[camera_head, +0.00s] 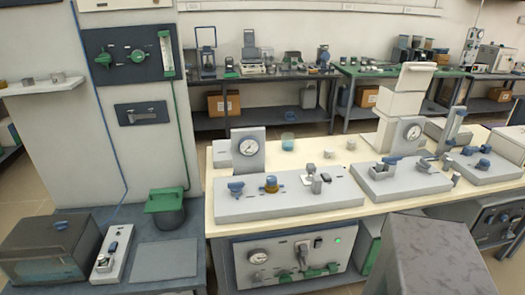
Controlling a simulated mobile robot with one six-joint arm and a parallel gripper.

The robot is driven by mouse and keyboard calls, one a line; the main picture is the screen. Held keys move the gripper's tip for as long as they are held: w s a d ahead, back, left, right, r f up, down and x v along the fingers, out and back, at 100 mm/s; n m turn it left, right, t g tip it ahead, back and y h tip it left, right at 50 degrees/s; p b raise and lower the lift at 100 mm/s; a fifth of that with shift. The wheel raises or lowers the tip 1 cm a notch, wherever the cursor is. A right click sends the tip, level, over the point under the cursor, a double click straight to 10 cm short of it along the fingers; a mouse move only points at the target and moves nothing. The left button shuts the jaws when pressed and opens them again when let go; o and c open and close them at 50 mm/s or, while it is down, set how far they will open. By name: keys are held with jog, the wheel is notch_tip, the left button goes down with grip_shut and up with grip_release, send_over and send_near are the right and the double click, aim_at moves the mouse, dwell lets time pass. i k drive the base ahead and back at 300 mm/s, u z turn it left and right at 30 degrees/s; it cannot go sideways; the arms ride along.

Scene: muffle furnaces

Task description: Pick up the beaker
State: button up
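A small clear beaker (288,141) with something blue-green in it stands upright on the cream tabletop (313,145). It is behind the long grey panel (290,200) with the knobs and to the right of a white dial gauge (248,146). Nothing touches the beaker that I can see. It is small in the picture, so its rim and contents are not clear. My gripper is not recognisable in this view, so its distance from the beaker does not show.
Two small pale pieces (328,154) stand right of the beaker. A second grey panel with blue valves (400,178) and a tall pale stacked apparatus are farther right. A dark bench (262,74) with instruments runs along the back wall. Tabletop around the beaker is mostly clear.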

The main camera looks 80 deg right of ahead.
aim_at(287, 139)
jog(key=z, duration=0.7)
jog(key=k, duration=0.1)
jog(key=u, duration=1.7)
jog(key=k, duration=1.95)
jog(key=z, duration=0.9)
